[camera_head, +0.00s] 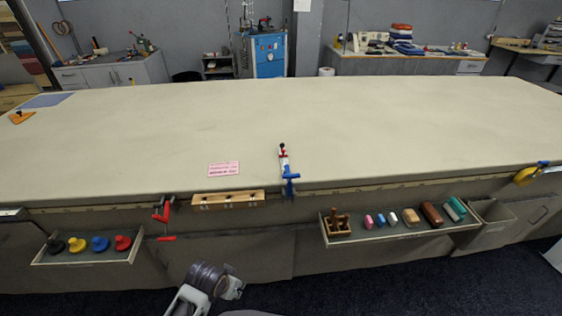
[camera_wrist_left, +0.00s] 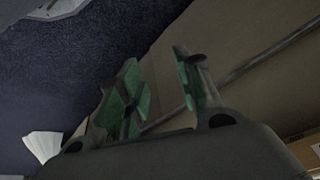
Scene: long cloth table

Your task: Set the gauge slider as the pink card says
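The pink card (camera_head: 224,169) lies flat on the cloth table near its front edge; its print is too small to read. Right of it, a narrow white piece with a red and black top (camera_head: 283,155) stands at the front edge beside a blue part (camera_head: 290,181). I cannot tell whether this is the gauge slider, and no setting can be read. My left gripper (camera_head: 233,286) is low in front of the table, away from the card. In the left wrist view its green-padded fingers (camera_wrist_left: 160,88) are apart with nothing between them. My right gripper is not in view.
The cloth tabletop (camera_head: 400,125) is mostly clear. A tray (camera_head: 90,258) with coloured knobs and a tray (camera_head: 400,235) with several blocks jut from the front. A red clamp (camera_head: 164,211), a wooden strip (camera_head: 228,198) and a yellow item (camera_head: 526,176) are along the edge.

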